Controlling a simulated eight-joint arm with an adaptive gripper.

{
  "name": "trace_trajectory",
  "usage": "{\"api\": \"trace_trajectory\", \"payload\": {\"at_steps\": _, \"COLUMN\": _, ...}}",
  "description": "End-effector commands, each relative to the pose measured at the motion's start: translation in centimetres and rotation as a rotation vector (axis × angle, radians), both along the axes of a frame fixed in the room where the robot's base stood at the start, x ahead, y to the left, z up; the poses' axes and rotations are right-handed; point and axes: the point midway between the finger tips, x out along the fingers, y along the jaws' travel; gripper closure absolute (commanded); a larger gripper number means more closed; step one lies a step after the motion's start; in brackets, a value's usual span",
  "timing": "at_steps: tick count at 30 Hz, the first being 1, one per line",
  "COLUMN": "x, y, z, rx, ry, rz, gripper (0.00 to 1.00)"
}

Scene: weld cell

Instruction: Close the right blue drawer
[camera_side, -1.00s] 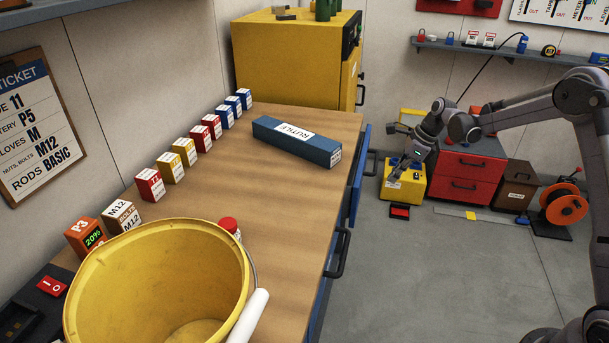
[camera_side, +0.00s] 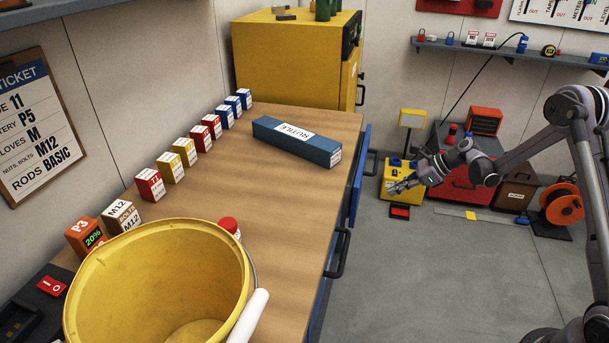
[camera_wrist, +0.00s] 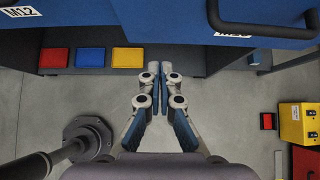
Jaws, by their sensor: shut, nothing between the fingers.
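The right blue drawer (camera_side: 359,172) is the far one on the bench front in the side view. It stands out from the bench front, so it is partly open. In the wrist view its blue front (camera_wrist: 262,38) and dark handle (camera_wrist: 262,30) fill the upper right. My gripper (camera_side: 393,187) is to the right of the drawer in the side view, over the floor, with fingers pointing toward the bench. In the wrist view my gripper (camera_wrist: 165,73) has its fingertips together, empty, below and left of the drawer front, apart from it. The drawer's inside is hidden.
The left drawer (camera_wrist: 50,12), labelled M12, shows in the wrist view; its handle (camera_side: 340,253) shows in the side view. Red, blue and yellow bins (camera_wrist: 90,57) sit under the bench. A yellow box (camera_side: 400,183) and red cabinet (camera_side: 462,190) stand beyond my gripper.

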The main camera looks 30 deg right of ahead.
Motion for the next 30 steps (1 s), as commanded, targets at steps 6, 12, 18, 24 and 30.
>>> {"api": "trace_trajectory", "payload": {"at_steps": 6, "x": 2.1, "y": 2.2, "z": -3.0, "rx": -0.001, "ry": 0.001, "rz": 0.003, "gripper": 1.00}}
{"api": "trace_trajectory", "payload": {"at_steps": 12, "x": 4.0, "y": 4.1, "z": -3.7, "rx": -0.001, "ry": 0.002, "rz": 0.002, "gripper": 1.00}}
{"api": "trace_trajectory", "payload": {"at_steps": 18, "x": 5.2, "y": 5.2, "z": -3.7, "rx": -0.001, "ry": 0.001, "rz": 0.000, "gripper": 1.00}}
{"api": "trace_trajectory", "payload": {"at_steps": 24, "x": 5.4, "y": 5.4, "z": -3.6, "rx": -0.001, "ry": 0.002, "rz": -0.001, "gripper": 1.00}}
{"api": "trace_trajectory", "payload": {"at_steps": 30, "x": 5.4, "y": 5.4, "z": -3.6, "rx": -0.001, "ry": 0.002, "rz": -0.001, "gripper": 1.00}}
